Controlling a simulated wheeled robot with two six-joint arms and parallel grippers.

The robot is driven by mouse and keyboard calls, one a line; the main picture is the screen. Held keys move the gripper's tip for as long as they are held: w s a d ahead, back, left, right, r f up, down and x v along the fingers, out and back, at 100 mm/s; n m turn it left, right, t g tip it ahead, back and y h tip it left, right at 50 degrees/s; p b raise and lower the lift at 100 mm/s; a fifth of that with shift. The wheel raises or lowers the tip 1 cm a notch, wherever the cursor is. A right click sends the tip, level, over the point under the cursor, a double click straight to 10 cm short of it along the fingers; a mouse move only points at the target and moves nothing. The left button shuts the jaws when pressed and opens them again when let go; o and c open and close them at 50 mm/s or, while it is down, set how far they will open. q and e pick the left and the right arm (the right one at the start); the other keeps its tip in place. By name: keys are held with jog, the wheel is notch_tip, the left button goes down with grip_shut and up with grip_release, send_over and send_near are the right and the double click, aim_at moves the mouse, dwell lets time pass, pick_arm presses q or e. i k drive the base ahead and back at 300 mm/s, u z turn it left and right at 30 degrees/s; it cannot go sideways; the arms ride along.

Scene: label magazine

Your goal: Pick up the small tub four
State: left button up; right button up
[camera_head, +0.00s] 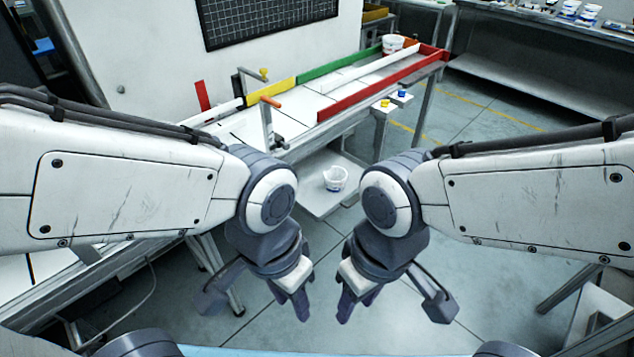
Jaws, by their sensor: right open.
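A small white tub (335,178) with blue marking stands on a low white shelf below the near side of the label magazine. Another white tub (393,44) with red and blue marking stands at the far end of the magazine. I cannot read a number on either. My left gripper (292,302) points down in front of the low shelf, apart from the tubs; its finger gap is not clear. My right gripper (358,301) is open and empty, also pointing down, beside the left one and nearer to me than the low tub.
The magazine table has green (325,63), yellow (270,89) and red (365,92) rails. An orange-tipped lever (270,102) stands at its near end. A small stand holds yellow and blue buttons (400,94). Several tubs stand on the back right bench (545,48). Floor between is clear.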

aim_at(335, 177)
jog(key=u, duration=0.15)
jog(key=i, duration=1.3)
jog(key=z, duration=0.9)
